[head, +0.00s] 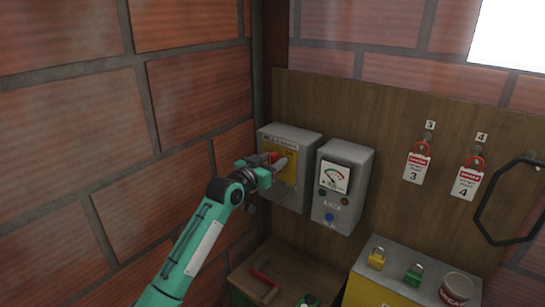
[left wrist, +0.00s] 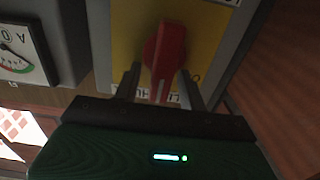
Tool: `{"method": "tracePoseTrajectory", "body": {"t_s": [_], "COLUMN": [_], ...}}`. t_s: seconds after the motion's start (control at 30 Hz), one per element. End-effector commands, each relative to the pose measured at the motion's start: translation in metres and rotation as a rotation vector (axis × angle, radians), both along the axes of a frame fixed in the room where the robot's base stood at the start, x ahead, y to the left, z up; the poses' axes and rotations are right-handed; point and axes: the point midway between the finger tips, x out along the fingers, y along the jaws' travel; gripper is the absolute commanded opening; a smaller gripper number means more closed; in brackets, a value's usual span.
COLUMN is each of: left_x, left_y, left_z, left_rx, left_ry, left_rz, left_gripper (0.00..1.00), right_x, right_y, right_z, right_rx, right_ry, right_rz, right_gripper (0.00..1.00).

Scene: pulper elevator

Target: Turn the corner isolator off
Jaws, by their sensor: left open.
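The corner isolator is a grey box (head: 309,145) on the wooden board by the brick corner, with a yellow plate (head: 291,176) on its front. Its red rotary handle (head: 275,156) shows partly behind my gripper in the head view. In the left wrist view the red handle (left wrist: 165,52) stands upright in the picture on the yellow plate (left wrist: 128,35). My left gripper (head: 271,167) is at the isolator's front. It is open, with one finger on each side of the handle (left wrist: 160,85). Contact with the handle cannot be told. My right gripper is not in view.
A grey meter box (head: 343,190) with a dial and buttons hangs close to the isolator's right. Brick wall (head: 100,120) closes in on the left. Red lockout tags (head: 416,167) hang further right. Below, a yellow box (head: 385,290) carries padlocks and a tin.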

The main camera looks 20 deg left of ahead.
Motion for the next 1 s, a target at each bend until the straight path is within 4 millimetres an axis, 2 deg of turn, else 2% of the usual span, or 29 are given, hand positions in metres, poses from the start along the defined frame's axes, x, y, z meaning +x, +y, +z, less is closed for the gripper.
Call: {"method": "tracePoseTrajectory", "body": {"t_s": [0.3,0.37,0.53,1.0], "left_x": [0.0022,0.0023,0.0021,0.0024], "left_y": [-0.0006,-0.0005,-0.0006,0.0000], "left_z": [-0.0002,-0.0002,-0.0008,-0.0081], "left_rx": [0.000,0.000,0.000,-0.052], "left_ry": [-0.001,0.000,0.001,0.035], "left_rz": [0.000,0.000,0.000,-0.001], "left_gripper": [0.42,0.32,0.00,0.00], "right_x": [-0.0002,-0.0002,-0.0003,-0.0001], "right_y": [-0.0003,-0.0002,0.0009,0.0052], "right_z": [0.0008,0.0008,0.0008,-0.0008], "right_rx": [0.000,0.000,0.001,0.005], "right_ry": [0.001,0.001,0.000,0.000], "right_rz": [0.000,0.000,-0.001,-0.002], "right_gripper": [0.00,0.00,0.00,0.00]}}
